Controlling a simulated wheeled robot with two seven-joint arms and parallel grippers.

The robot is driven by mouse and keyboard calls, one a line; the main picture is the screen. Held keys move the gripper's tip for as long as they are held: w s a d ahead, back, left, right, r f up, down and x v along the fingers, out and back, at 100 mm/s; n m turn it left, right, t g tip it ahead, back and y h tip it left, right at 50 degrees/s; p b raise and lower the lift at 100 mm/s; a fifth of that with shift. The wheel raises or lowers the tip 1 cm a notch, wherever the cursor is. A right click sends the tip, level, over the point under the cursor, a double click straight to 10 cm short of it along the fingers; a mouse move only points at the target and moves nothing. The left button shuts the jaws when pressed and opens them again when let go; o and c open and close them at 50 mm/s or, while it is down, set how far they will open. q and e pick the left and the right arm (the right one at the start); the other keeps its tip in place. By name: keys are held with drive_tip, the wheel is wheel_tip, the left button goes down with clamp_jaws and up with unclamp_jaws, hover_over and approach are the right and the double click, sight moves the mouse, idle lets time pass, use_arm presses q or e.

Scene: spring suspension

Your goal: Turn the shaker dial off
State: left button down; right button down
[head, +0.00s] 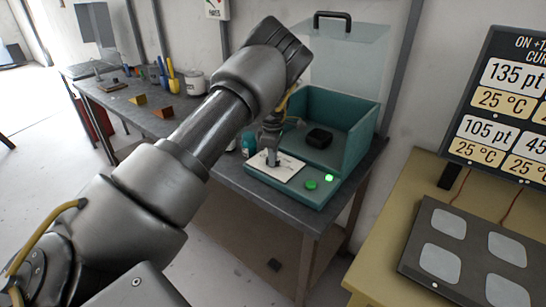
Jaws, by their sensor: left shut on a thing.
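The shaker is a teal open-topped box (350,142) on the grey bench, with a low front ledge. On the ledge are a white dial plate (287,171), a round green button (311,184) and a bright green lamp (329,178) that is lit. My left gripper (271,160) reaches down from above onto the white plate and is shut on the dial. The dial itself is mostly hidden by the fingers, so its setting cannot be read. My right gripper is not in view.
A clear lid (345,55) with a black handle stands raised behind the box. A black block (319,138) sits inside it. A teal jar (248,145) stands left of the gripper. A yellow table (390,245) with a dark pad panel (468,255) is at right.

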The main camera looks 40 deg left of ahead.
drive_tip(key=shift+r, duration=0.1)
use_arm(q)
drive_tip(key=n+p, duration=0.1)
drive_tip(key=n, duration=0.2)
drive_tip(key=n+p, duration=0.1)
drive_tip(key=n, duration=0.4)
drive_tip(key=n+p, duration=0.1)
drive_tip(key=n, duration=0.7)
drive_tip(key=shift+n, duration=0.3)
drive_tip(key=n, duration=0.3)
drive_tip(key=shift+n+p, duration=0.3)
drive_tip(key=shift+p, duration=0.05)
drive_tip(key=n, duration=0.4)
drive_tip(key=shift+n, duration=1.1)
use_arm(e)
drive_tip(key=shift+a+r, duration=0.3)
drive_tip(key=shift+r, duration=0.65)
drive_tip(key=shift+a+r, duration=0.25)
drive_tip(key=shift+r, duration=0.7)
